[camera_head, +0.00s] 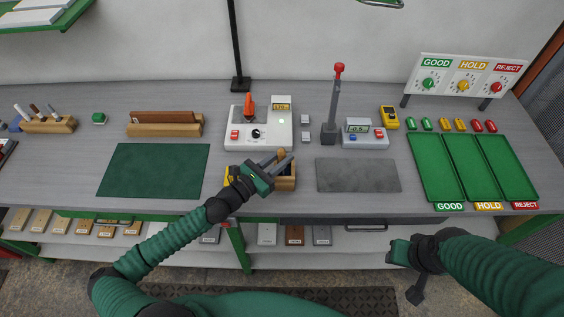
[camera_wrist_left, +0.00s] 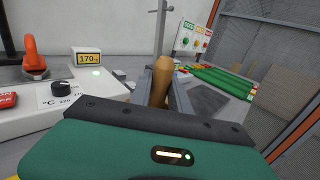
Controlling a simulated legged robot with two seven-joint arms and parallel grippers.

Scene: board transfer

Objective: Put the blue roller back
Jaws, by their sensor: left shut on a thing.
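My left gripper (camera_head: 281,158) is shut on a tan wooden handle (camera_wrist_left: 162,80), which stands upright between its fingers in the left wrist view. In the head view the handle top (camera_head: 282,153) shows between the fingertips. It is over a small wooden holder (camera_head: 286,184) with dark openings. The lower part of the held tool is hidden, so I cannot tell whether it is the blue roller or whether it sits in the holder. My right gripper (camera_head: 412,272) hangs low at the right, in front of the bench; its jaw opening is unclear.
A white heater unit (camera_head: 258,140) with an orange-red tool stands behind the left gripper. A grey mat (camera_head: 357,175) and a press (camera_head: 330,130) are to the right. A green mat (camera_head: 153,170) lies left. Green trays (camera_head: 437,170) are far right.

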